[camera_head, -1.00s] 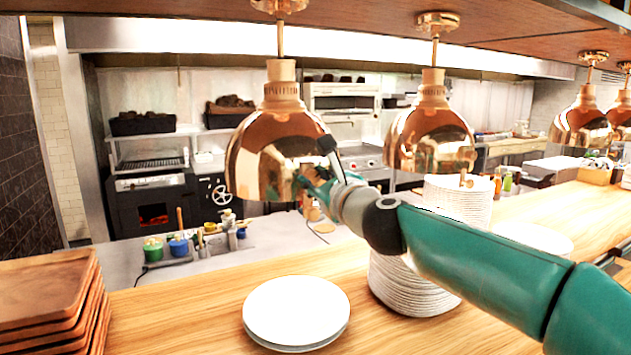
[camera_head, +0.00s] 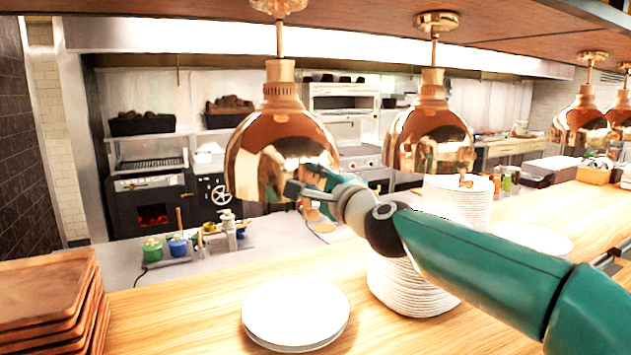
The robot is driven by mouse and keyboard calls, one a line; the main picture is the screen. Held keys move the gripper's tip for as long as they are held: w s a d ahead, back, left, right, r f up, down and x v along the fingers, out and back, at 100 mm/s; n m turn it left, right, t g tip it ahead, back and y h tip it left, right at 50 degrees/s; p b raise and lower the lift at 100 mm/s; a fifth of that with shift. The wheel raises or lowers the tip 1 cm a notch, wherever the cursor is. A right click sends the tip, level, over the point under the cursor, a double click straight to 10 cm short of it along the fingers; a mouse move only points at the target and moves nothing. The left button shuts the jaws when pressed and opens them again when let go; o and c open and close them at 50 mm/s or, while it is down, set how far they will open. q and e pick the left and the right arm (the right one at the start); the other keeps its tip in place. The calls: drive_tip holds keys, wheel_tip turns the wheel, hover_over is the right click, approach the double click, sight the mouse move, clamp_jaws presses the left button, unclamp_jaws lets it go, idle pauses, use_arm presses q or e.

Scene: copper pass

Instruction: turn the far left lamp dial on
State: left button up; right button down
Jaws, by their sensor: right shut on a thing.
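The far left lamp (camera_head: 262,150) is a shiny copper dome hanging on a rod over the counter. My right gripper (camera_head: 298,190) is at the lower right front of its rim, with my teal arm coming in from the right. It is shut on the lamp's dial, which the fingers mostly hide; I cannot read the dial's angle. A dark finger part points left across the dome. The neighbouring copper lamp (camera_head: 431,130) shows a small knob (camera_head: 465,180) hanging at its rim. My left gripper is not in view.
White plates (camera_head: 296,308) lie on the wooden counter below the lamp. A tall plate stack (camera_head: 405,285) stands under my arm. Wooden trays (camera_head: 45,290) are piled at the left. More copper lamps (camera_head: 580,122) hang at the right.

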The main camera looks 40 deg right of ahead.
drive_tip(key=shift+w+a+f+n, duration=0.1)
drive_tip(key=shift+f+n, duration=0.1)
drive_tip(key=shift+n, duration=0.4)
drive_tip(key=c, duration=0.9)
unclamp_jaws()
drive_tip(key=shift+r, duration=0.1)
drive_tip(key=v, duration=1.2)
